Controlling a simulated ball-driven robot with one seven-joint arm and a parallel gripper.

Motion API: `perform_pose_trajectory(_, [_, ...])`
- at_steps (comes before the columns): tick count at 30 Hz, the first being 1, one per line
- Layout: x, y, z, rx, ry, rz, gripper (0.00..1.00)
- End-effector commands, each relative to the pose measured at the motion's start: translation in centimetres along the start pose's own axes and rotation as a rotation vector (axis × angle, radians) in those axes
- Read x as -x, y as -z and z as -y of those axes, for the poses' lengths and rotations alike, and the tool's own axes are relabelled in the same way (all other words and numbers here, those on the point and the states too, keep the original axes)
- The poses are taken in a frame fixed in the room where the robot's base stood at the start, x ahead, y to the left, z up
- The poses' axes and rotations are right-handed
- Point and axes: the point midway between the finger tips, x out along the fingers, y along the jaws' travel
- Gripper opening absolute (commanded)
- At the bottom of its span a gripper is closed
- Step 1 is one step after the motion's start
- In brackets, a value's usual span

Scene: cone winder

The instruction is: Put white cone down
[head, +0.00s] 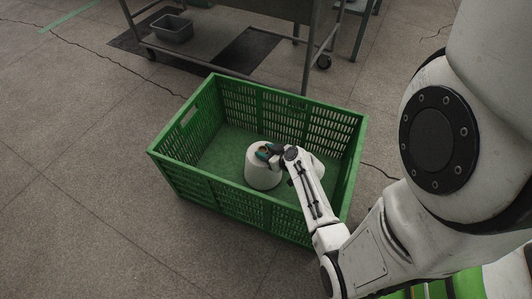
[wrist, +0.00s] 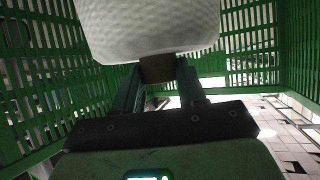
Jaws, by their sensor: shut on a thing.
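The white cone (head: 262,174) is inside the green crate (head: 180,174), near the middle of its floor. It looks upright, with its narrow end up. I cannot tell whether its base touches the crate floor. My gripper (head: 268,152) reaches down into the crate and is shut at the top of the cone. In the wrist view the white cone (wrist: 150,28) fills the top middle, and its brown core end (wrist: 158,68) sits between the two fingers of my gripper (wrist: 159,72).
The crate's slatted walls stand around the cone and gripper, and show in the wrist view (wrist: 40,75). A wheeled metal cart (head: 240,75) with a grey bin (head: 171,28) stands behind the crate. The floor left of the crate is clear.

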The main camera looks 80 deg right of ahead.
Motion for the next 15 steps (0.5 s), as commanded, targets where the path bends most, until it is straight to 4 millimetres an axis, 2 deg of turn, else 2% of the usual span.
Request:
perform_pose_trajectory(7, [-0.16,-0.01,-0.1,0.001,-0.002,-0.004,0.04])
perform_pose_trajectory(8, [-0.1,-0.2,0.0,0.0,0.0,0.0,0.42])
perform_pose_trajectory(15, [-0.07,-0.17,0.0,0.0,0.0,0.0,0.65])
